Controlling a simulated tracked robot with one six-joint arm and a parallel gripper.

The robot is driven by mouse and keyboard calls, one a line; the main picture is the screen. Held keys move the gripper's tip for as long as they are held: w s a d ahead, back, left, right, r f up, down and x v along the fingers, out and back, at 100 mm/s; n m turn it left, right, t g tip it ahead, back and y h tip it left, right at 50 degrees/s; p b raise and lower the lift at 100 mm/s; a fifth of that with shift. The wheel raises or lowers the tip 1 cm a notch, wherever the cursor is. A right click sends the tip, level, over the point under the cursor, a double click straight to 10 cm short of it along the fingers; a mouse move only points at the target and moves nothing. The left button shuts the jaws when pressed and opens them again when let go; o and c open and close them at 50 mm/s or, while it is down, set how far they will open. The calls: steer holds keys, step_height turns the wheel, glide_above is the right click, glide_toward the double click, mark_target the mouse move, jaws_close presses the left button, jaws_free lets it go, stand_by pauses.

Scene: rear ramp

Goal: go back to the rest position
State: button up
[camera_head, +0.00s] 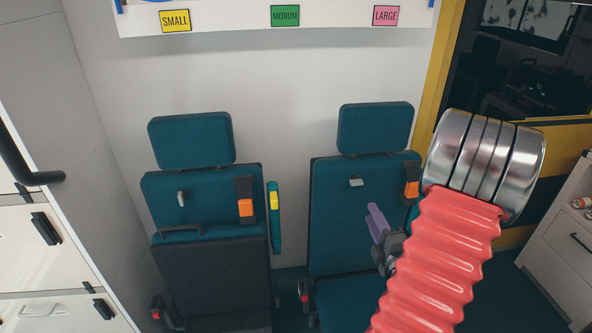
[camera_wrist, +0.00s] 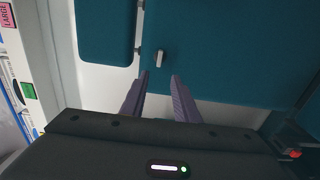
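My gripper (camera_head: 375,212) hangs in front of the right-hand teal seat (camera_head: 325,215), low on its backrest in the head view. In the wrist view the two purple fingers (camera_wrist: 160,75) stand apart with an empty gap between them, so the gripper is open and holds nothing. A small grey latch (camera_wrist: 161,58) on the seat back shows just beyond the fingertips. My red ribbed arm sleeve and metal joint cover part of the right seat.
A second teal seat (camera_head: 205,210) stands to the left. A white shelf (camera_head: 230,22) with SMALL, MEDIUM and LARGE labels runs above. White drawers (camera_head: 50,250) flank the left and a cabinet (camera_head: 565,250) the right. Bare wall (camera_head: 285,110) lies between seats and shelf.

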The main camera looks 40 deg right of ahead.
steer(key=shift+f, duration=0.1)
steer(key=s+d+f+m+g+y, duration=0.1)
steer(key=s+f+m+g, duration=0.35)
steer(key=f, duration=0.25)
steer(key=s+f+m+g+y, duration=0.1)
steer(key=s+f+m+g, duration=0.3)
steer(key=f, duration=0.3)
steer(key=w+a+r+m+y, duration=0.1)
steer(key=w+a+r+y, duration=0.1)
steer(key=a+r, duration=0.7)
steer(key=w+a+r+m+g+y, duration=0.1)
steer(key=a+r, duration=0.7)
steer(key=a, duration=1.2)
steer(key=w+a+r+m+y, duration=0.1)
steer(key=w+a+r+y, duration=0.2)
steer(key=a+r, duration=0.6)
steer(key=a+y, duration=0.1)
steer(key=a, duration=0.5)
steer(key=shift+w+r, duration=0.3)
steer(key=shift+w, duration=0.05)
steer(key=shift+m, duration=0.25)
